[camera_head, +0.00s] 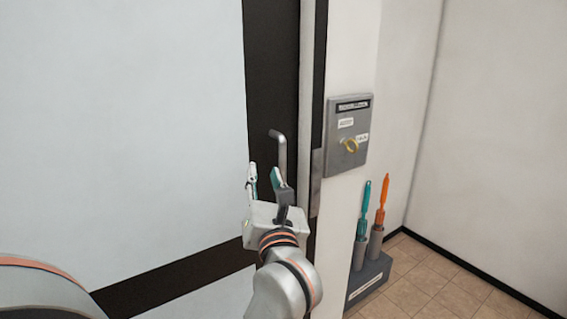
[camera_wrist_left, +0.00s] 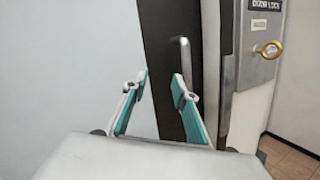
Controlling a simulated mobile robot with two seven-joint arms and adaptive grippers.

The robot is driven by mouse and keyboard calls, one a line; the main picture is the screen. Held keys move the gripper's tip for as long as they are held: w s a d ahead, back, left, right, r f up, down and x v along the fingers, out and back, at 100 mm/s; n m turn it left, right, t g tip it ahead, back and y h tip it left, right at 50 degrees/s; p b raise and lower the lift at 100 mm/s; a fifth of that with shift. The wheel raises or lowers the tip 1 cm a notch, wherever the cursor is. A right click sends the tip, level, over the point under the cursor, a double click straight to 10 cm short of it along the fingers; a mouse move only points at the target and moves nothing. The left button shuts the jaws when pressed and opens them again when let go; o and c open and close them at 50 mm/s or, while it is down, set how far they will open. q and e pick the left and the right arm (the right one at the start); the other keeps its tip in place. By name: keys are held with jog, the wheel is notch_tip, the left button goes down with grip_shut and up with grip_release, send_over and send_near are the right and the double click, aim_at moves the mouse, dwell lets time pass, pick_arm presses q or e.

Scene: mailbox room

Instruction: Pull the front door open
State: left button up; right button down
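The front door (camera_head: 150,130) fills the left of the head view, a pale panel with a dark frame, and it looks closed. Its grey bar handle (camera_head: 279,150) stands on the dark upright near the door's right edge. My left gripper (camera_head: 264,180) is open and empty, just below and in front of the handle. In the left wrist view the two teal-lined fingers (camera_wrist_left: 158,88) are spread apart, and the handle (camera_wrist_left: 186,62) shows beyond them, nearer the right finger. No contact with the handle is clear. My right gripper is not in view.
A grey lock box (camera_head: 348,135) with a yellow key (camera_head: 350,146) is on the wall right of the door. Below it, a grey stand (camera_head: 370,278) holds a teal tool (camera_head: 363,215) and an orange tool (camera_head: 382,200). Tiled floor (camera_head: 430,280) lies open at the right.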

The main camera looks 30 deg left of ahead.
aim_at(282, 164)
pick_arm(q)
jog(key=w+h, duration=0.1)
jog(key=w, duration=0.1)
jog(key=w+n+h, duration=0.1)
jog(key=w, duration=0.2)
jog(key=w+a+n+h, duration=0.1)
jog(key=w+h, duration=0.1)
jog(key=w, duration=0.1)
jog(key=shift+w+a+p, duration=0.1)
jog(key=shift+w+p, duration=0.15)
jog(key=shift+p, duration=0.1)
grip_shut()
